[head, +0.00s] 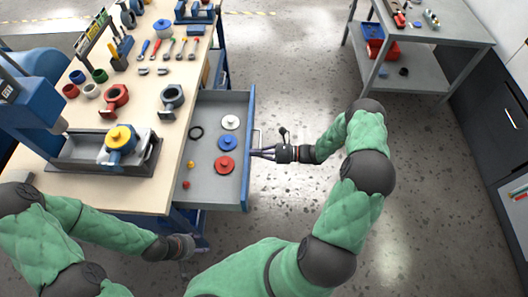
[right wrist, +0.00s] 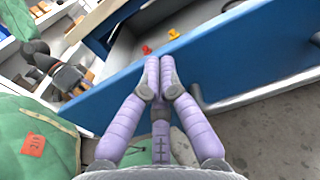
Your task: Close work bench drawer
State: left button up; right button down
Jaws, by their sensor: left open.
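The work bench drawer (head: 218,105) is pulled out from the right side of the bench (head: 150,197). Its blue front panel (head: 250,120) has a metal handle, and the panel crosses the right wrist view (right wrist: 125,85). My right gripper (head: 256,153) is at the outer face of this panel, beside the handle. In the right wrist view its purple fingers (right wrist: 160,68) are together, with nothing seen between them, at the blue panel. My left gripper (head: 190,243) is low beside the bench's near end, and its fingers are hard to make out.
The drawer holds red, blue and white discs, a black ring and small knobs. The bench top carries valve parts, tools and a vise with a yellow-topped valve (head: 120,138). A grey shelf table (head: 440,40) stands at the back right. Open floor (head: 295,80) lies between.

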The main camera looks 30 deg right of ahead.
pick_arm(q)
jog(key=shift+r, duration=0.1)
pick_arm(e)
jog(key=x, duration=2.1)
jog(key=shift+a, duration=0.2)
